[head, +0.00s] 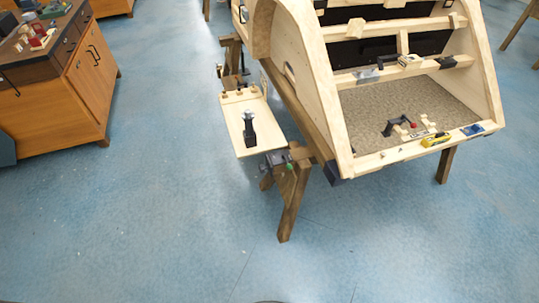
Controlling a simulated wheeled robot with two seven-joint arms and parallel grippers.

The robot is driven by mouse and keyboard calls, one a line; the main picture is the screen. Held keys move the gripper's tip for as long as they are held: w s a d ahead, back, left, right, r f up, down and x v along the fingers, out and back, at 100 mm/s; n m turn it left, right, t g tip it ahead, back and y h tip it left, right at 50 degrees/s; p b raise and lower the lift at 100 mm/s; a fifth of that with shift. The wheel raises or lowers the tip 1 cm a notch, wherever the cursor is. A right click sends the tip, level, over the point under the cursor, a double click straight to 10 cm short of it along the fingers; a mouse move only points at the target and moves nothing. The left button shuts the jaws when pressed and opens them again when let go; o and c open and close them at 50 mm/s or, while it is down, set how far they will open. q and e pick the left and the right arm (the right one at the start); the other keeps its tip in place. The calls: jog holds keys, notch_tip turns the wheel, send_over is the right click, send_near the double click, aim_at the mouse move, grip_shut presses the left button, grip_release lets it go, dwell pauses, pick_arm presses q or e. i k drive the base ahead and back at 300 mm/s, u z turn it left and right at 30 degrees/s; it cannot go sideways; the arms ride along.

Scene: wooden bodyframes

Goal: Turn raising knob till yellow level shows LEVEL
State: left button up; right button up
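A yellow level (436,140) lies on the front rail of a wooden bodyframe (318,75); its reading is too small to tell. A grey clamp-like device (277,158) with a small green part (290,167) sits at the trestle top by the frame's front left corner. A black upright handle (249,126) stands on a pale side board (240,108) left of the frame. I cannot tell which of these parts is the raising knob. Neither of my grippers is in view.
Wooden trestle legs (291,205) and (446,163) stand under the bodyframe. A black-handled tool (397,125) and a blue item (472,129) are at its front. A wooden cabinet (62,100) stands at the left. The blue floor (160,220) in front is clear.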

aim_at(262, 170)
jog(key=z, duration=0.1)
jog(key=i, duration=1.15)
